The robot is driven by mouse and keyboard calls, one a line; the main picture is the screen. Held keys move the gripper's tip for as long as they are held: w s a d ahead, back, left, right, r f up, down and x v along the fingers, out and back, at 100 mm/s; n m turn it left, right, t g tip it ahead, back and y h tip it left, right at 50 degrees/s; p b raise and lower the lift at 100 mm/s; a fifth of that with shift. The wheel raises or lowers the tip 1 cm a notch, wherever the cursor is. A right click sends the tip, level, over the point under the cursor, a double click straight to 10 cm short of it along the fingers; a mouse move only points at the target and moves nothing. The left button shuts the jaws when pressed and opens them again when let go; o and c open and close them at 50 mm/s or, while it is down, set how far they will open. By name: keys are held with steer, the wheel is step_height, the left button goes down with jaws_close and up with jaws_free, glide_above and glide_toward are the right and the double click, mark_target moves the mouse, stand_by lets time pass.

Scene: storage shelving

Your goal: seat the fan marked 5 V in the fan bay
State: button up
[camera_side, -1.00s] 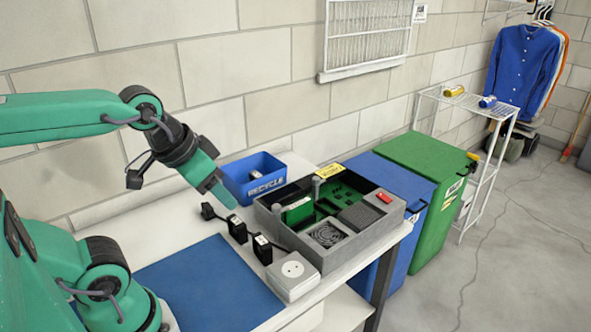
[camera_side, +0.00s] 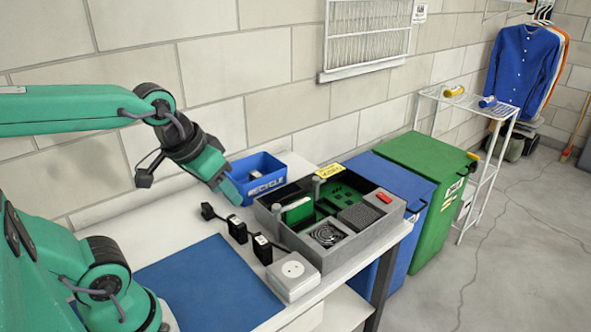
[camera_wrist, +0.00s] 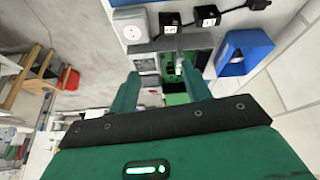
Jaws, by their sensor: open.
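My gripper (camera_side: 232,190) is open and empty, in the air in front of the blue RECYCLE bin. In the wrist view its two fingers (camera_wrist: 160,71) are apart, with the grey case beyond them. Two black blocks with white labels, one (camera_side: 237,229) and another (camera_side: 262,249), stand on the table beside the case; their markings are too small to read, so I cannot tell which is the 5 V fan. The grey case (camera_side: 320,262) has a front compartment with a round grille pattern (camera_side: 327,235). I cannot tell whether this is the fan bay or whether a fan sits in it.
The RECYCLE bin (camera_side: 262,184) stands behind the case. A white box with a round face (camera_side: 293,276) sits at the table's front edge. A blue mat (camera_side: 205,285) lies clear at left. A post (camera_side: 317,186) rises from the case. A black plug-like piece (camera_side: 208,211) lies behind the blocks.

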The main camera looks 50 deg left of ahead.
steer(key=w+a+f+n+g, duration=0.3)
steer(key=w+a+f+n, duration=0.3)
steer(key=n, duration=0.3)
steer(key=n+g, duration=0.2)
steer(key=n, duration=0.6)
glide_above(236, 221)
step_height(236, 221, down, 8)
steer(key=shift+s+a+f, duration=0.1)
steer(key=shift+f, duration=1.35)
steer(key=shift+f, duration=0.1)
steer(key=shift+f, duration=2.5)
steer(key=shift+c, duration=0.5)
jaws_close()
